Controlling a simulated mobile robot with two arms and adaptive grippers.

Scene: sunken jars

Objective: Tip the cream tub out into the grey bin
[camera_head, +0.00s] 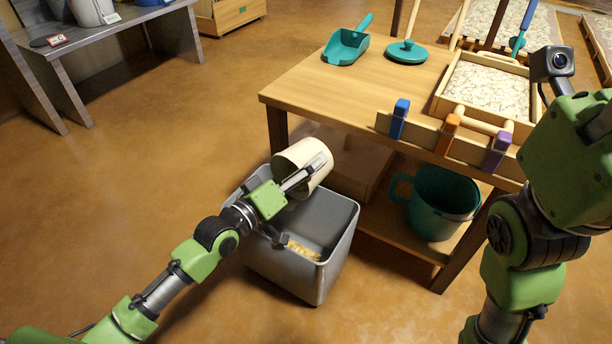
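The cream tub (294,157) is tilted on its side above the back edge of the grey bin (336,262). My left gripper (308,176) is shut on the cream tub, with a finger along its side. The tub's inside is only partly visible. The grey bin stands on the floor in front of the wooden table and holds some pale yellow pieces (304,250) at its bottom. My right arm comes in at the right edge, and its gripper is out of the picture.
A teal bucket (440,200) sits on the lower shelf. The floor left of the bin is clear.

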